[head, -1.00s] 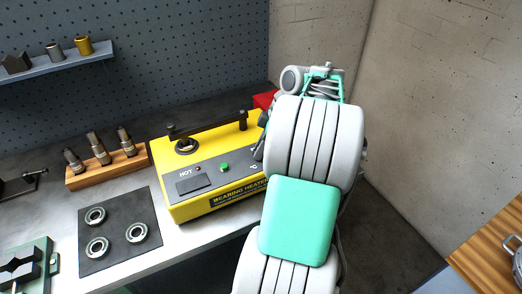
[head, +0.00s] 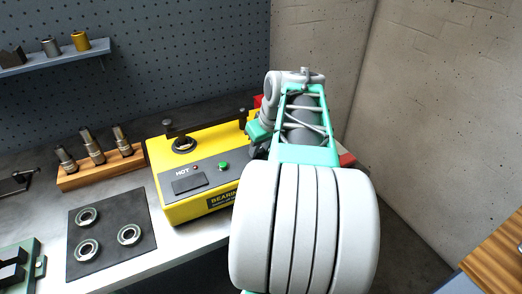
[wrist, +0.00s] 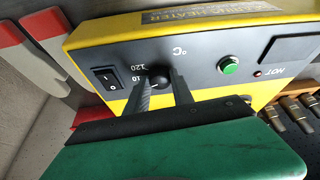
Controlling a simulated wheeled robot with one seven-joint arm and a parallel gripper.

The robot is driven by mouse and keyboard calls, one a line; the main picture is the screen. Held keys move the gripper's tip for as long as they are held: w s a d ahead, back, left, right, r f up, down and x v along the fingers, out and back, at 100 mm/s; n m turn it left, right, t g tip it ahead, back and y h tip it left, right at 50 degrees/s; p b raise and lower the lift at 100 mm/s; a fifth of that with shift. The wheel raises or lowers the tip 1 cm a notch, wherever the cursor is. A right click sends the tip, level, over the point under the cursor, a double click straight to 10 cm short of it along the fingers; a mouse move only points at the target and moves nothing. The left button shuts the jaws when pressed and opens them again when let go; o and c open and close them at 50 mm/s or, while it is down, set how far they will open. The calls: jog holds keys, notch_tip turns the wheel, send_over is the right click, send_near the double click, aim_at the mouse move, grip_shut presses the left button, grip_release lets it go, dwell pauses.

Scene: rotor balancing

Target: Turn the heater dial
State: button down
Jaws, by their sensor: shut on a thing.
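The yellow bearing heater (head: 213,135) stands on the bench, and its right end is hidden behind my arm in the head view. The small black heater dial (wrist: 159,80) shows in the wrist view on the grey panel, beside the printed "120" and below the "°C" mark. My gripper (wrist: 161,84) has one finger on each side of the dial and is shut on it. In the head view, the dial and fingertips are hidden by my arm.
A black rocker switch (wrist: 104,80) sits left of the dial in the wrist view. A green button (head: 223,166) is on the same panel. Red-ended grey bars (wrist: 35,52) lie beside the heater. A mat (head: 108,259) with bearings lies to its left.

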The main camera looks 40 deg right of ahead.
jog(key=shift+m, duration=0.6)
jog(key=shift+h+b, duration=0.3)
jog(key=c, duration=1.1)
grip_release()
jog(key=v, duration=0.8)
jog(key=shift+w, duration=0.15)
